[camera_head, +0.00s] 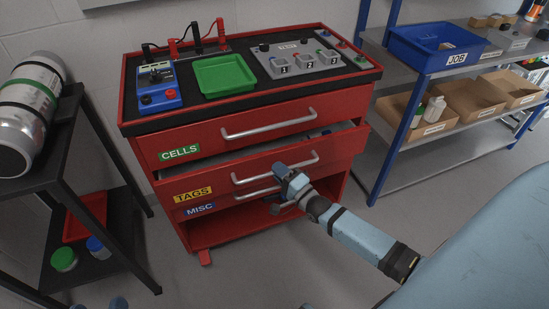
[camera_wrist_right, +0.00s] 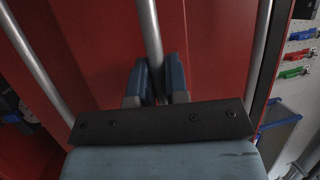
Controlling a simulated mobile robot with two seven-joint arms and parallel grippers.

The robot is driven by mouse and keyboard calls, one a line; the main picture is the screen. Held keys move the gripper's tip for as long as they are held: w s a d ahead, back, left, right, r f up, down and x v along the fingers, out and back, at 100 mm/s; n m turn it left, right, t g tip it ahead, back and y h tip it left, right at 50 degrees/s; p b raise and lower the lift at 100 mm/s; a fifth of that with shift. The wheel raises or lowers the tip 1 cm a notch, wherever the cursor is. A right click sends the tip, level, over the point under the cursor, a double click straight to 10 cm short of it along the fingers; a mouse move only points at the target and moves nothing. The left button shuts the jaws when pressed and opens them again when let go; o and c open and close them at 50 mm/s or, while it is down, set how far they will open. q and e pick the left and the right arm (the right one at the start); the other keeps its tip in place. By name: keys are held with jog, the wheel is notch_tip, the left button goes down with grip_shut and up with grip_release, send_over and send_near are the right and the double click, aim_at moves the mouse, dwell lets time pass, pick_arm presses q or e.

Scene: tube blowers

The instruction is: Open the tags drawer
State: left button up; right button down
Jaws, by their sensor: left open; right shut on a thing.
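The red cabinet (camera_head: 160,143) has drawers labelled CELLS, TAGS and MISC. The tags drawer (camera_head: 345,150) stands partly out, with a gap showing its inside behind the top edge. Its silver bar handle (camera_head: 250,178) runs across the front. My right gripper (camera_head: 284,174) is at this handle. In the right wrist view my right gripper (camera_wrist_right: 157,82) is shut on the middle bar handle (camera_wrist_right: 150,30), a finger on each side. Two blue tips of my left gripper (camera_head: 101,304) show at the bottom left edge, apart and away from the cabinet.
The cabinet top holds a green tray (camera_head: 224,75), a blue meter (camera_head: 158,88) and a grey test block (camera_head: 300,60). A dark rack (camera_head: 110,150) stands left. Shelves with a blue bin (camera_head: 435,48) stand right. The floor in front is clear.

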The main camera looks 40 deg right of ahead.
pick_arm(q)
jog(key=s+a+f+g+y+p, duration=0.2)
jog(key=a+f+g+y+p, duration=0.1)
jog(key=f+p, duration=0.3)
jog(key=shift+s+a+f+g+p, duration=0.3)
jog(key=shift+a+g+p, duration=0.2)
jog(key=shift+a+g, duration=0.1)
pick_arm(e)
jog(key=s+a, duration=0.4)
jog(key=s, duration=1.2)
jog(key=shift+s, duration=0.4)
jog(key=c, duration=1.1)
grip_release()
jog(key=shift+c, duration=0.2)
pick_arm(q)
jog(key=shift+s+d, duration=0.1)
jog(key=shift+d, duration=0.05)
pick_arm(e)
jog(key=shift+s, duration=0.15)
